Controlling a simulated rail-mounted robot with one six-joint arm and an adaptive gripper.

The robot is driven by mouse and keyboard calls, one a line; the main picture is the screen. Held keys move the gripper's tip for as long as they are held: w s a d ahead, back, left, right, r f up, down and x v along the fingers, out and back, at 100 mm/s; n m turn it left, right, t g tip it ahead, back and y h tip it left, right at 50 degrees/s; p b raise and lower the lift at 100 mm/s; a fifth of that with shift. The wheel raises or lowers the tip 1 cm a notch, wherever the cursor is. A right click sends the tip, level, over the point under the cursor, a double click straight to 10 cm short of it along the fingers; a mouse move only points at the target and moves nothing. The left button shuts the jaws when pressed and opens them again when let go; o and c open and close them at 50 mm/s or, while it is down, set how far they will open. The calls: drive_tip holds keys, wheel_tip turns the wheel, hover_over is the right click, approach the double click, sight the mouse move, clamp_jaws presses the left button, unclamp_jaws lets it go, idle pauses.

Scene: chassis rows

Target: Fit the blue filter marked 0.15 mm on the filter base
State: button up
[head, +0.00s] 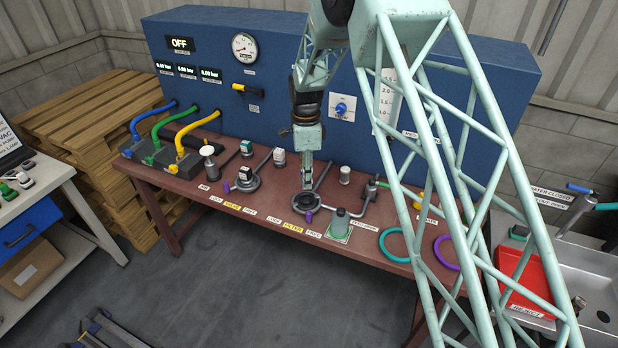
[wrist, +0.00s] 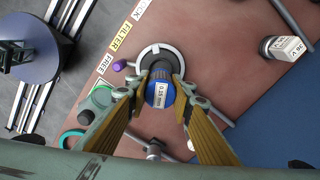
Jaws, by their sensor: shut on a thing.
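A blue filter (wrist: 160,94) with a white label reading 0.15 mm is held between the fingertips of my gripper (wrist: 163,82) in the wrist view. My gripper (head: 306,172) points down over the filter base (head: 303,203) in the head view. The base also shows in the wrist view as a dark and pale ring (wrist: 148,54) just beyond the filter. I cannot tell whether the filter touches the base. In the head view the filter is hard to make out. A purple knob (wrist: 119,65) sticks out of the base's side, near the FREE label.
Green (head: 381,246) and purple (head: 436,250) rings lie farther right. A blue panel (head: 220,65) closes off the bench's back.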

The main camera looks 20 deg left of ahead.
drive_tip(key=shift+f, duration=0.15)
drive_tip(key=b, duration=0.2)
hover_over(307, 200)
drive_tip(key=shift+f, duration=2.1)
drive_tip(key=shift+f+b, duration=0.6)
drive_tip(key=shift+f, duration=0.8)
idle(0.6)
drive_tip(key=shift+s+f, duration=0.1)
drive_tip(key=shift+f, duration=0.25)
idle(0.7)
drive_tip(key=o, duration=0.9)
drive_tip(key=shift+f, duration=0.1)
drive_tip(key=shift+r, duration=0.2)
drive_tip(key=shift+a+r, duration=0.1)
drive_tip(key=shift+r, duration=0.6)
wheel_tip(307, 200, up, 10)
drive_tip(key=shift+r, duration=0.25)
